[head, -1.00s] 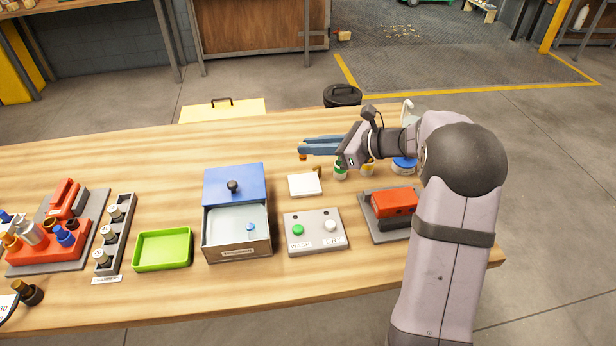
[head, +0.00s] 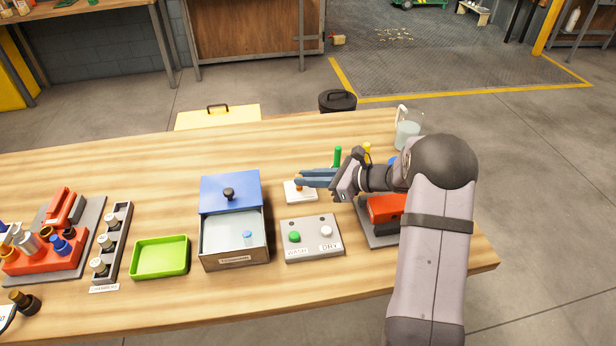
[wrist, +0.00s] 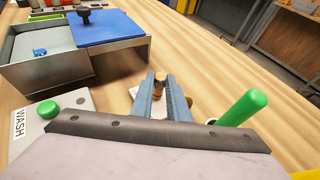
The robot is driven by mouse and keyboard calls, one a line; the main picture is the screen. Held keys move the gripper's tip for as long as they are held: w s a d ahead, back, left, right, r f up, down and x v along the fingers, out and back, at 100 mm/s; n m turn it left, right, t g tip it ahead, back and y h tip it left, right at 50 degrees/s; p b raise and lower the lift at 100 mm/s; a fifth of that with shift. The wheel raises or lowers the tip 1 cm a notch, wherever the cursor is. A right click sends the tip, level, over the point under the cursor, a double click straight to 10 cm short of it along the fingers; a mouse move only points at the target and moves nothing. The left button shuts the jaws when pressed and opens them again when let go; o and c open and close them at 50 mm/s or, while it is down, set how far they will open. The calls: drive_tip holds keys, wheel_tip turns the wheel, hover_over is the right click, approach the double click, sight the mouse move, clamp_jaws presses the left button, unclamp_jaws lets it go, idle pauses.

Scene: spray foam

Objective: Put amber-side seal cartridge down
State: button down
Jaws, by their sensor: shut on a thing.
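My gripper (head: 300,180) is shut on the amber-side seal cartridge (head: 299,188), a small orange-brown piece at the fingertips. In the wrist view the cartridge (wrist: 159,78) shows between the two blue fingers, with its lower part hidden. The fingertips are over a white square pad (head: 291,195), which also shows partly behind the fingers in the wrist view. I cannot tell whether the cartridge touches the pad.
A box with a blue lid (head: 231,193) and an open tray section stands left of the pad. A WASH/DRY button panel (head: 312,240) lies in front. A green handle (head: 337,156) stands upright behind the gripper. A green tray (head: 160,257) is further left.

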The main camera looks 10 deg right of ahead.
drive_tip(key=shift+f, duration=0.2)
drive_tip(key=c, duration=1.7)
unclamp_jaws()
drive_tip(key=shift+r, duration=0.1)
drive_tip(key=shift+r, duration=0.15)
drive_tip(key=b+v, duration=0.1)
drive_tip(key=v, duration=1.1)
drive_tip(key=shift+s+b, duration=0.1)
drive_tip(key=shift+b, duration=0.3)
